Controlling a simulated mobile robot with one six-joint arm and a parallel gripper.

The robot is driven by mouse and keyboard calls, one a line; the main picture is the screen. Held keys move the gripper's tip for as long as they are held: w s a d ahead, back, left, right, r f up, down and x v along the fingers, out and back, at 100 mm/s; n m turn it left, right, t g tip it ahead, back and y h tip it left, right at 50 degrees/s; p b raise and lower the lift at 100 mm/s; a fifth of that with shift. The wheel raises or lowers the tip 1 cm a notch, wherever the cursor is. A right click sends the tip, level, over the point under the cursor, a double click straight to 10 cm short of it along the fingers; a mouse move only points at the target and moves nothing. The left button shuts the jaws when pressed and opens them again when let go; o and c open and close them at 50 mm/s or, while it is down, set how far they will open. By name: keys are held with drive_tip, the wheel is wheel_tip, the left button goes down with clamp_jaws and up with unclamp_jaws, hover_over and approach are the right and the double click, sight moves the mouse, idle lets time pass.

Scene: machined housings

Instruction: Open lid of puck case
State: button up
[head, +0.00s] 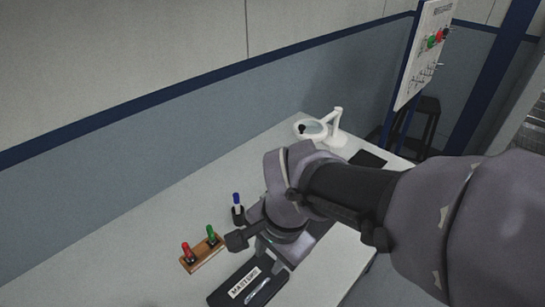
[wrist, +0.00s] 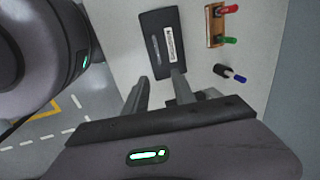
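A flat black case (head: 223,294) lies on the table at the bottom of the head view. It has a white label that seems to read MASTERS and a thin silvery bar on its top. It looks shut. It also shows at the top middle of the wrist view (wrist: 160,27), with the label and bar facing up. My gripper (wrist: 161,78) is open and empty, its two fingers apart. In the wrist view the fingers point toward the near edge of the case, and the right fingertip overlaps that edge. I cannot tell whether they touch.
A blue-topped tool (head: 237,209) stands behind the holder. A white magnifier lamp (head: 334,129) and a dark pad (head: 367,158) are at the far end. The table's left part is clear.

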sight(260, 286)
drive_tip(key=f+b, duration=0.2)
drive_tip(key=f, duration=0.3)
drive_tip(key=w+a+f+b, duration=0.1)
drive_tip(key=f+b, duration=0.1)
drive_tip(key=f, duration=0.3)
drive_tip(key=a+f+b, duration=0.1)
drive_tip(key=f+b, duration=0.1)
drive_tip(key=f, duration=0.3)
drive_tip(key=shift+w+a+f, duration=0.15)
drive_tip(key=shift+f, duration=0.15)
clamp_jaws()
idle(0.4)
